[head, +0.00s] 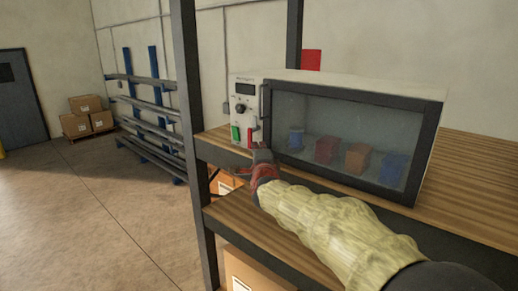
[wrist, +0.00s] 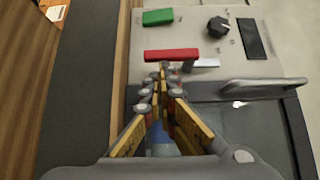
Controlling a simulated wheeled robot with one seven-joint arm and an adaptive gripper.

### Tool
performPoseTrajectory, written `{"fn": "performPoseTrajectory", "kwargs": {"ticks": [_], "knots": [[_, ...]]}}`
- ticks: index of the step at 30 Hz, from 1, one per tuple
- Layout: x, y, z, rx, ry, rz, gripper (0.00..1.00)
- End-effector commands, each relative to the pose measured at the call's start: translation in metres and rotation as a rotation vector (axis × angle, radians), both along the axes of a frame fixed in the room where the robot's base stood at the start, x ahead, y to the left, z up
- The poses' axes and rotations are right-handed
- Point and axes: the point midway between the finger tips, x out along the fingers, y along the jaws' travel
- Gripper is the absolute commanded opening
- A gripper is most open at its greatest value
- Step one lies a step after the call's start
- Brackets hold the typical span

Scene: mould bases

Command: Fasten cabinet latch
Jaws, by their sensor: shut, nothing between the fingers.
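The white cabinet (head: 345,82) stands on a wooden shelf, and its dark-framed glass door (head: 340,135) looks closed. A red bar (head: 250,136), apparently the latch, is low on the control panel beside the door. In the wrist view the red bar (wrist: 171,55) lies across the picture just beyond my fingertips, with a small pale metal piece (wrist: 205,63) beside it. My gripper (head: 261,152) is shut and empty at the door's lower left corner. In the wrist view the fingertips (wrist: 160,75) are very close to the bar; I cannot tell whether they touch it.
The panel has a green block (head: 235,132), a black knob (head: 240,109) and a dark display (head: 245,88). A door handle (wrist: 262,86) projects nearby. Coloured items (head: 357,158) sit behind the glass. A dark rack post (head: 193,150) stands to the left, with open floor beyond.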

Motion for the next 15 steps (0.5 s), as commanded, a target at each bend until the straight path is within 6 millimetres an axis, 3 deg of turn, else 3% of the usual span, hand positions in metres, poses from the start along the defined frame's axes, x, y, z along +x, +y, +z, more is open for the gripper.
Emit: {"fn": "performPoseTrajectory", "kwargs": {"ticks": [15], "knots": [[0.0014,0.0019,-0.0043,0.041,-0.032,0.0,0.0]]}}
